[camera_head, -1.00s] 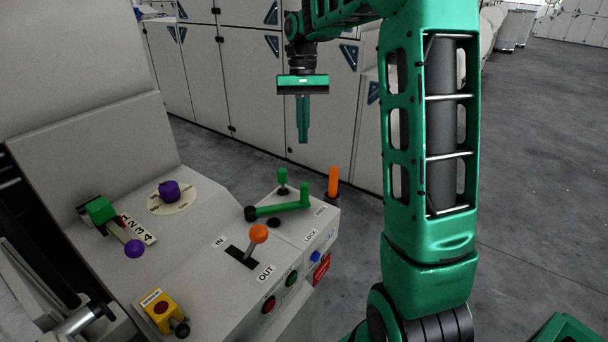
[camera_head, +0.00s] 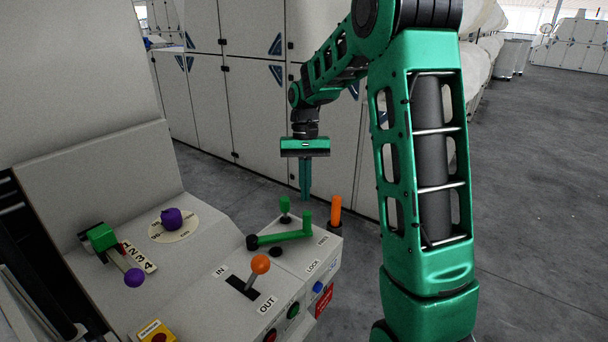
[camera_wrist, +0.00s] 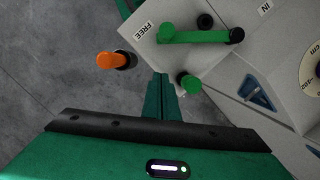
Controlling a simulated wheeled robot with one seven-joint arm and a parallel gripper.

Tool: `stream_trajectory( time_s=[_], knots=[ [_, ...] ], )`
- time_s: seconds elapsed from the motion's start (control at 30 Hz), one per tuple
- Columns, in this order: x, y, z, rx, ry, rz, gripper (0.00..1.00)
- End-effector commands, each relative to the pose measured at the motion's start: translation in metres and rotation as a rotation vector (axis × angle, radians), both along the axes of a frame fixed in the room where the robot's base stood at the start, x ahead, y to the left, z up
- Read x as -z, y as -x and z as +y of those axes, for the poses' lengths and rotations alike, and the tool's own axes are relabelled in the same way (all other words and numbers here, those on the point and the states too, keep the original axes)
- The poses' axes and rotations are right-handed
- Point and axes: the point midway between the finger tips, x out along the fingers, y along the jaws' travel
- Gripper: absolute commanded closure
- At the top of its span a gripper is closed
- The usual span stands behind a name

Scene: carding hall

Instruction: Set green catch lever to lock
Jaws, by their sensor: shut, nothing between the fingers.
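The green catch lever (camera_head: 283,238) is a flat green arm on a black pivot, with an upright green grip at its right end. That end lies by the FREE label (camera_head: 323,239); the LOCK label (camera_head: 313,266) is nearer the front. The lever also shows in the wrist view (camera_wrist: 203,36), with its grip end next to FREE. My gripper (camera_head: 305,198) is shut and empty, pointing down just above the grip in the head view. In the wrist view its fingertips (camera_wrist: 161,76) appear apart from the lever; the exact height gap is unclear.
A small green knob (camera_head: 285,206) stands close beside my fingertips. An orange post (camera_head: 335,210) stands at the panel's right edge. An orange-ball lever (camera_head: 260,265) sits in the IN/OUT slot. Purple knobs are further left. Open floor lies right.

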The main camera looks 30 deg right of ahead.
Motion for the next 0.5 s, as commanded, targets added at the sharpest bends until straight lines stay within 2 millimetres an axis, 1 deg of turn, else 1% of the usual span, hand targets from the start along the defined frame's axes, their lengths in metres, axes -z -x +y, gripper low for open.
stream_trajectory(
  time_s=[0.03, 0.1, 0.2, 0.3, 0.5],
  knots=[
    [0.010, 0.003, 0.001, 0.000, 0.000, 0.005, 1.00],
    [0.018, 0.008, 0.004, 0.001, 0.000, 0.002, 1.00],
    [0.015, 0.021, 0.011, 0.000, 0.000, -0.001, 1.00],
    [0.015, 0.030, 0.016, 0.000, 0.000, 0.000, 1.00],
    [0.015, 0.038, 0.021, 0.000, 0.000, 0.000, 1.00]
  ],
)
